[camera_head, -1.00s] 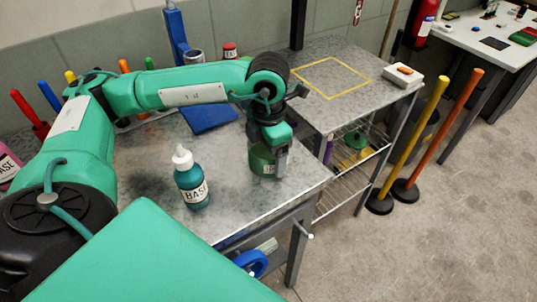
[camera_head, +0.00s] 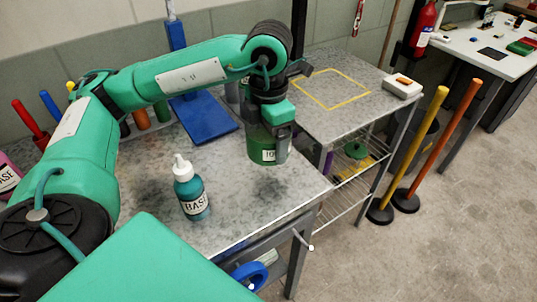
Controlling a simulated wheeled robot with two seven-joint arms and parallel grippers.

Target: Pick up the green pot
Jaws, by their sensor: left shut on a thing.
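The green pot (camera_head: 261,151) is a small green can with a white label, near the right end of the grey table. My left gripper (camera_head: 272,130) points down over it and is shut on its upper part. The pot looks raised a little above the table top, with a faint shadow below it. The gripper covers the pot's rim, and one finger shows at its right side. My right gripper is not in view.
A teal bottle labelled BASE (camera_head: 191,188) stands left of the pot. A blue stand (camera_head: 204,118) is behind. A higher table with a yellow square outline (camera_head: 331,88) adjoins at right, holding a white box (camera_head: 402,86). Yellow (camera_head: 413,152) and orange (camera_head: 444,138) posts stand on the floor.

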